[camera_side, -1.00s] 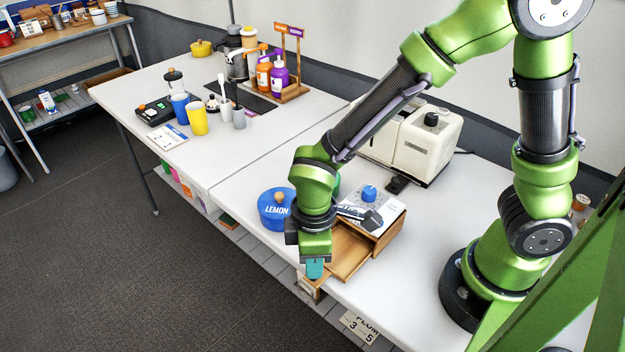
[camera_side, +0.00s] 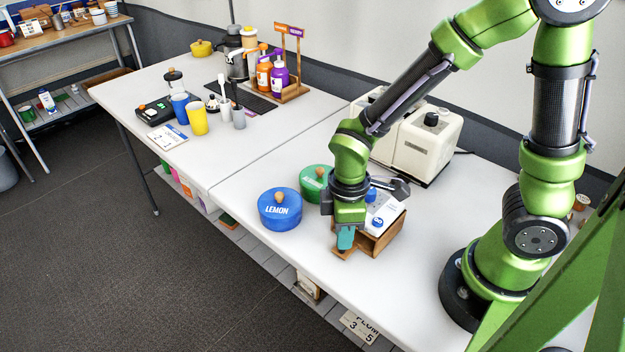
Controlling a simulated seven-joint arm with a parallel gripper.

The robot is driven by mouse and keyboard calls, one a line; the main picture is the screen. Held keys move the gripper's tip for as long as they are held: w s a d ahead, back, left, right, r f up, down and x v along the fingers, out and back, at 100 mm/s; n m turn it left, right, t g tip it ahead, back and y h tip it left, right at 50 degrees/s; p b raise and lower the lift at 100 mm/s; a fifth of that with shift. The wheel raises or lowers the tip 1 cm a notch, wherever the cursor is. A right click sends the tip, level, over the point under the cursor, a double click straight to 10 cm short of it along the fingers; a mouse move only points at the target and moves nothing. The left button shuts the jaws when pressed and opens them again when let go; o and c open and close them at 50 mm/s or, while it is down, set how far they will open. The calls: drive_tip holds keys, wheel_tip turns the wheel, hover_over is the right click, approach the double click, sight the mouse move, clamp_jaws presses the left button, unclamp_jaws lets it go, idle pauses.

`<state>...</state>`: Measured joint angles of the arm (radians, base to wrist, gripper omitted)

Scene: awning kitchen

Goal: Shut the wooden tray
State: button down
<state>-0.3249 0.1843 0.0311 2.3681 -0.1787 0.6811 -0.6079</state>
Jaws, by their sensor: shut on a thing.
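The wooden tray (camera_side: 344,252) is a drawer in a small wooden box (camera_side: 385,238) near the table's front edge. Only a short front part of the tray shows, sticking out of the box toward the front left. My gripper (camera_side: 345,240) points down at the tray's front end, with its teal fingertips shut on the tray's front. My wrist hides part of the tray and box.
A blue LEMON tin (camera_side: 280,210) and a green tin (camera_side: 315,182) stand just left of my gripper. A cream appliance (camera_side: 420,140) stands behind. Cups and bottles are on the far table. The table's front strip is clear.

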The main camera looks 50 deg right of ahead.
drive_tip(key=shift+d, duration=0.25)
drive_tip(key=c, duration=1)
unclamp_jaws()
drive_tip(key=shift+w, duration=0.1)
